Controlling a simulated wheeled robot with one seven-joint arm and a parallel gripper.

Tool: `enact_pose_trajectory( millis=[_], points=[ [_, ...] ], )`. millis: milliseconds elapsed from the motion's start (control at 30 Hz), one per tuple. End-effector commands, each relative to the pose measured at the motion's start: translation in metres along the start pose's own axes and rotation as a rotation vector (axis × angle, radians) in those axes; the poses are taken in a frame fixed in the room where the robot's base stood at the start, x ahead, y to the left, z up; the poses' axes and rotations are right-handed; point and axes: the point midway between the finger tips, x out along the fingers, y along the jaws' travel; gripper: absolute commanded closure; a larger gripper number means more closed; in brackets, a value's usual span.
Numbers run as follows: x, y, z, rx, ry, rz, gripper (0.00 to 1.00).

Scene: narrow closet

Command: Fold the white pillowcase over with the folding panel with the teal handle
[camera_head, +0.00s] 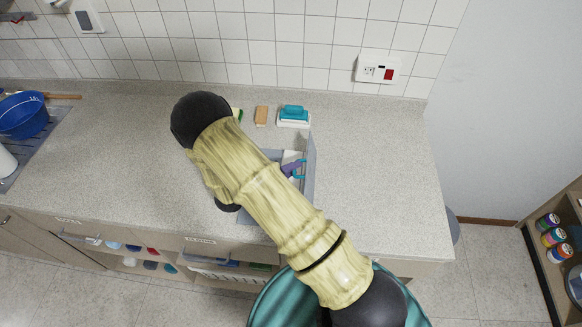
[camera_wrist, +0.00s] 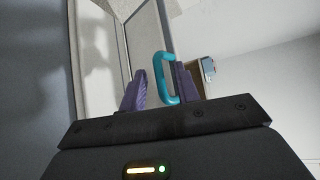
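The folding panel (camera_head: 310,170) is a light grey board standing on the counter, partly hidden behind my arm in the head view. Its teal handle (camera_wrist: 160,79) is a bracket shape in the wrist view, and it also shows in the head view (camera_head: 299,164). My gripper (camera_wrist: 160,90) has purple fingers, spread apart, with the handle between and just beyond them. A gap shows beside the left finger; contact with the right one is unclear. A white surface (camera_wrist: 100,45), probably the pillowcase, lies left of the handle. Most of it is hidden in the head view.
A teal-and-white brush-like item (camera_head: 294,115) and a tan block (camera_head: 261,116) stand behind the panel near the tiled wall. A blue bowl (camera_head: 24,114) is at far left. The counter (camera_head: 375,170) is clear on the right. A teal round container (camera_head: 275,302) is in front.

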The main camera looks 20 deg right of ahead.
Motion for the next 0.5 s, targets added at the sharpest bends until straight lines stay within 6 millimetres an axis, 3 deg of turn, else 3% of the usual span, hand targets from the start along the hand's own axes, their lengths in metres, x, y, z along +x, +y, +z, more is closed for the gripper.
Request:
enact_pose_trajectory(
  millis=[267,433,500],
  points=[
    [0.0025,0.0003,-0.0001,0.000,0.000,0.000,0.68],
    [0.0023,0.0002,-0.0001,0.000,0.000,0.000,0.98],
    [0.0022,0.0002,-0.0001,0.000,0.000,0.000,1.00]
  ],
)
